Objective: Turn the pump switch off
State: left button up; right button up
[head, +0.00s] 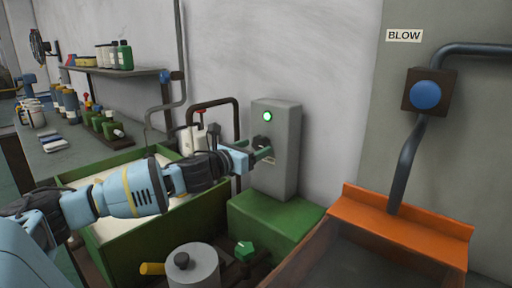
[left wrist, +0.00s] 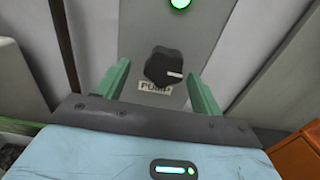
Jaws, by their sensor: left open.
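The pump switch is a black rotary knob (left wrist: 164,67) with a pale pointer mark, on the face of a grey control box (head: 284,150). In the left wrist view the mark points to the right. A label reading PUMP (left wrist: 155,87) sits just below the knob. A green lamp (head: 267,116) is lit above it. My left gripper (head: 256,151) is open in front of the box, one green finger on each side of the knob in the left wrist view. I cannot tell whether the fingers touch it. My right gripper is not in view.
The box stands on a green block (head: 275,228). A green-walled tank (head: 140,233) lies under my left arm. An orange-rimmed tray (head: 400,228) is at right, below a blue BLOW button (head: 426,95). A grey cylinder (head: 193,268) stands in front. A bench (head: 75,146) with bottles is at left.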

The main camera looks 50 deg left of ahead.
pick_arm(q)
jog(key=shift+w+d, duration=0.15)
jog(key=shift+w, duration=0.5)
jog(key=c, duration=1)
